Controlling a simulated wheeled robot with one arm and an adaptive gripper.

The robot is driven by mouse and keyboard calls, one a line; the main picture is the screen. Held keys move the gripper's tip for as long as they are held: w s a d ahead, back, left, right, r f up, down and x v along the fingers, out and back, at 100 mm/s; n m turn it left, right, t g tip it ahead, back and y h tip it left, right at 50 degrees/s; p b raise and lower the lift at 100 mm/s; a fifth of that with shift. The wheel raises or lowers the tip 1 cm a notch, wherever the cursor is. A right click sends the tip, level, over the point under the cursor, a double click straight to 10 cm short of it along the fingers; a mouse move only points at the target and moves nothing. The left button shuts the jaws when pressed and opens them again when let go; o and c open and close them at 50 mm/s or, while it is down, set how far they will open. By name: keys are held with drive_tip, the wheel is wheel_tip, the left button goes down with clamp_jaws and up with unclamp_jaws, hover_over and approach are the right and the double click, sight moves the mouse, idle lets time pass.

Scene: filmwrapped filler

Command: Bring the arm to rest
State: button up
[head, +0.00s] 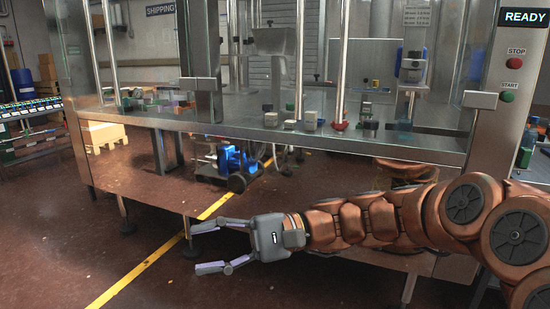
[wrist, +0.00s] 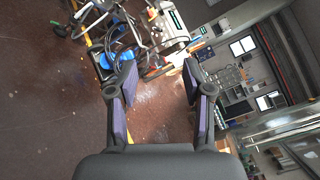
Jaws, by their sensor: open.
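My gripper (head: 207,249) is open in the head view, with its two fingers spread and pointing left. Nothing is between the fingers. My copper-coloured arm reaches in from the right, roughly level, in front of the lower part of the filler machine (head: 290,165). In the wrist view my gripper (wrist: 157,100) also shows open and empty, with dark floor between its fingers.
The machine's steel frame and legs stand close behind my arm. A panel on the right has a READY sign (head: 525,17), a red stop button (head: 515,62) and a green start button (head: 507,97). Open floor (head: 50,235) with a yellow line (head: 140,268) lies left of my gripper.

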drive_tip(key=s+d+f+n+h+p, duration=0.1)
drive_tip(key=s+d+f+h+p, duration=0.15)
drive_tip(key=s+h+p, duration=0.45)
drive_tip(key=s+d+t+h+p, duration=0.1)
drive_tip(key=s+d+h+p, duration=0.2)
drive_tip(key=d, duration=0.5)
drive_tip(key=s+d+n+t+h+p, duration=0.1)
drive_tip(key=s+d+h+p, duration=0.3)
drive_tip(key=d, duration=0.5)
drive_tip(key=s+d+t+h+p, duration=0.1)
drive_tip(key=s+d+h+p, duration=0.2)
drive_tip(key=d, duration=0.6)
drive_tip(key=shift+s+t+p, duration=0.4)
drive_tip(key=shift+s+p, duration=0.25)
drive_tip(key=shift+s, duration=0.25)
drive_tip(key=shift+a, duration=0.1)
drive_tip(key=shift+c, duration=0.2)
